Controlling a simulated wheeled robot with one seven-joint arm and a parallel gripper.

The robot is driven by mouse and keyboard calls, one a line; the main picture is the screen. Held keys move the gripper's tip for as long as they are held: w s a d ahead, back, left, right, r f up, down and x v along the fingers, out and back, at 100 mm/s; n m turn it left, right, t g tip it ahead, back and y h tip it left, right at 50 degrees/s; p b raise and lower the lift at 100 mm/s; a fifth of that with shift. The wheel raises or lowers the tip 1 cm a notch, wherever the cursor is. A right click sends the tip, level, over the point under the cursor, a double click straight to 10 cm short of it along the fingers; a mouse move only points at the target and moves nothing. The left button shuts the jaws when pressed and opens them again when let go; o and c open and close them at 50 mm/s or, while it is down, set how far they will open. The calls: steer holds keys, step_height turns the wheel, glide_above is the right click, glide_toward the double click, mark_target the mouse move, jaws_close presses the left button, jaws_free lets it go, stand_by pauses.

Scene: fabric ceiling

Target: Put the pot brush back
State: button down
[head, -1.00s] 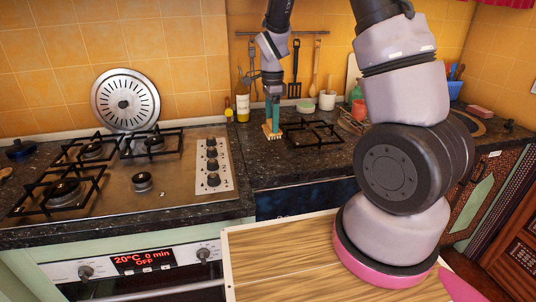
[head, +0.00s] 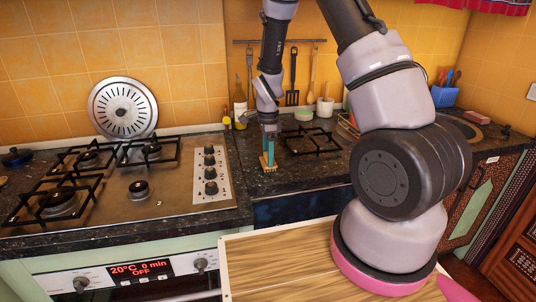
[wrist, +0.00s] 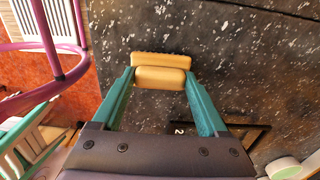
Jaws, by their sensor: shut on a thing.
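The pot brush (head: 268,163) shows as a small tan block at the tips of my gripper (head: 270,148) in the head view. In the wrist view the brush (wrist: 160,77) is a pale yellow-tan piece in two rounded parts, between the teal fingers of my gripper (wrist: 160,72). The fingers are shut on it. It is over the dark speckled counter (head: 310,168), near the front edge, left of the small black burner grate. I cannot tell whether it touches the counter.
The gas hob (head: 130,195) lies to the left. A black grate (head: 312,141) sits to the right of the brush. A bottle (head: 240,108), a green-topped pot (head: 304,114) and a white cup (head: 325,106) stand behind. Utensils hang from a wall rail (head: 290,41).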

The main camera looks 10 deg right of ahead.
steer(key=shift+f, duration=0.1)
jaws_free()
step_height(320, 180, up, 13)
step_height(320, 180, up, 8)
steer(key=n+t+y, duration=0.1)
steer(key=n, duration=0.2)
glide_above(275, 164)
steer(key=s+d+r+n+t, duration=0.2)
steer(key=s+r+n, duration=0.3)
steer(key=s+r, duration=0.3)
steer(key=s+d+r+n+t+y, duration=0.1)
steer(key=s+r+n+t, duration=0.3)
steer(key=s, duration=0.7)
step_height(275, 164, up, 4)
steer(key=shift+s+d+r+n, duration=0.15)
steer(key=shift+s+d+n, duration=0.3)
steer(key=shift+n, duration=0.55)
steer(key=shift+w, duration=0.15)
